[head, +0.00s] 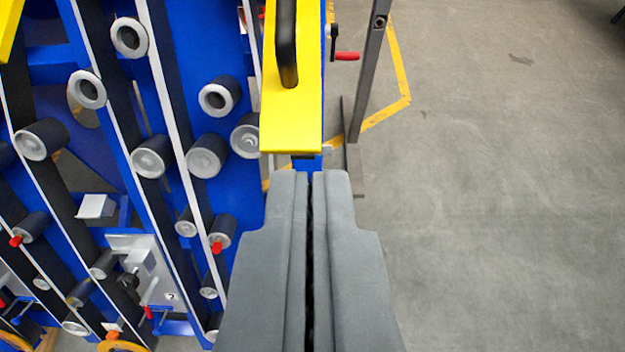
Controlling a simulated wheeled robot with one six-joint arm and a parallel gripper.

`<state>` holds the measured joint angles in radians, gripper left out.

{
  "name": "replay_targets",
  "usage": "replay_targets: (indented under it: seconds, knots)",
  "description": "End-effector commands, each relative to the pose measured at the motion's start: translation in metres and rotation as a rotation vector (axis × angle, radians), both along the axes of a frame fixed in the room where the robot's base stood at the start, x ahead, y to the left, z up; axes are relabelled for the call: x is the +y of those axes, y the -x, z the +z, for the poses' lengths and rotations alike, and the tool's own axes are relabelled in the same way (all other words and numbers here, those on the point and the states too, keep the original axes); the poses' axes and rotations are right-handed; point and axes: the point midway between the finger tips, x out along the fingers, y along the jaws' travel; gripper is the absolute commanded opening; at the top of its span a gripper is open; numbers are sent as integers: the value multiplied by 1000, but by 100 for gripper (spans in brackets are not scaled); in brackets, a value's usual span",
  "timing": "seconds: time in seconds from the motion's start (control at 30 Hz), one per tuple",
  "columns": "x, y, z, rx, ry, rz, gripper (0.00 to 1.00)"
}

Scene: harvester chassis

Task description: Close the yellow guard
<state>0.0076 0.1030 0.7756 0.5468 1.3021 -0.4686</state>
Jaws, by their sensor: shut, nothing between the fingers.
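The yellow guard (305,115) is a bright yellow panel at the top middle of the head view, with a black handle (286,45) on its face. Its upper part runs out of the frame. My gripper (311,178) points up from the bottom of the view, with its two grey fingers together and nothing between them. The fingertips appear just below the guard's lower edge. I cannot tell whether they touch it. Part of another yellow panel (8,25) shows in the top left corner.
The blue chassis (190,60) with rollers and dark belts fills the left side. A grey post (368,80) on a foot and a red-handled lever (346,56) stand right of the guard. The concrete floor (500,220) at right is clear, with a yellow line.

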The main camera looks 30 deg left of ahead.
Motion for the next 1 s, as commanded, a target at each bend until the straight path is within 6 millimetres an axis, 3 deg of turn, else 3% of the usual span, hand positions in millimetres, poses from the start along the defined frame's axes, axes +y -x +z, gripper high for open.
replay_targets:
  seconds: [0.47, 0.77, 1.0]
  knots:
    - [38, -57, -36, 1, 1, 0, 0]
    - [42, -62, -66, 2, 0, 0, 0]
    - [43, -64, -72, -1, 0, -1, 0]
